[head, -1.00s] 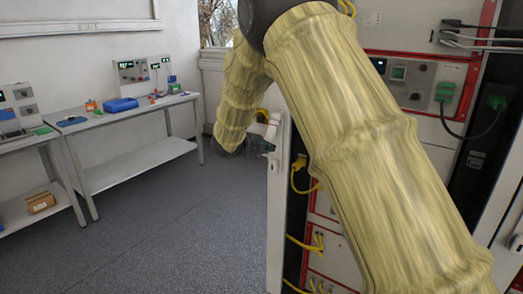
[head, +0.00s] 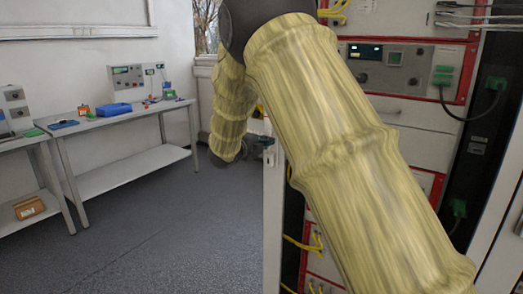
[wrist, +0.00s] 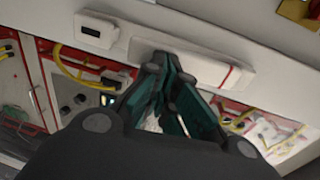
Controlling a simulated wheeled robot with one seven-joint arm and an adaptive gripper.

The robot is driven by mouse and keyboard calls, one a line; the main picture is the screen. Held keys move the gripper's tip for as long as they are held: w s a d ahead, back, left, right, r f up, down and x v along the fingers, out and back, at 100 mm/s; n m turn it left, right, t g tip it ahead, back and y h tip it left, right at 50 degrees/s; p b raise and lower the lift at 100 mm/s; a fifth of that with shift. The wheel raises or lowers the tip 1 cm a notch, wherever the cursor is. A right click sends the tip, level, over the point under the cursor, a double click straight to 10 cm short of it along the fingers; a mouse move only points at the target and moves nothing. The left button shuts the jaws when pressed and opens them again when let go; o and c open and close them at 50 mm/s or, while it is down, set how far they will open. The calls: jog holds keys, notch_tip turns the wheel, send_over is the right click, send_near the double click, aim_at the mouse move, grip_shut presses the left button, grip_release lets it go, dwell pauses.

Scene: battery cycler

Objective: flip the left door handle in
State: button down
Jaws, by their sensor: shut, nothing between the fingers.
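The left door (head: 273,215) stands open, seen nearly edge-on in the head view. Its white panel (wrist: 270,45) crosses the top of the wrist view. A long pale handle (wrist: 215,70) lies along it, close to the panel. In the head view the handle area (head: 268,153) is small and partly covered by my arm. My gripper (wrist: 165,62) has dark teal fingers, shut and empty, with the tips overlapping the handle's left part. I cannot tell whether they touch it. In the head view the gripper is mostly hidden by my wrapped arm.
A black-framed latch piece (wrist: 97,30) sits on the door left of the handle. The red-trimmed cycler rack (head: 400,70) with yellow and black cables stands behind my arm. A workbench (head: 130,118) with instruments stands at the left. The floor (head: 170,235) between is clear.

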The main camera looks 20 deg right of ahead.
jog(key=shift+w+d+f+b, duration=0.35)
jog(key=shift+d+f+b, duration=0.15)
jog(key=shift+b, duration=0.4)
jog(key=shift+d, duration=0.15)
jog(key=f+b+v, duration=0.1)
jog(key=v, duration=1.3)
jog(key=shift+f+b, duration=0.3)
jog(key=shift+b, duration=0.1)
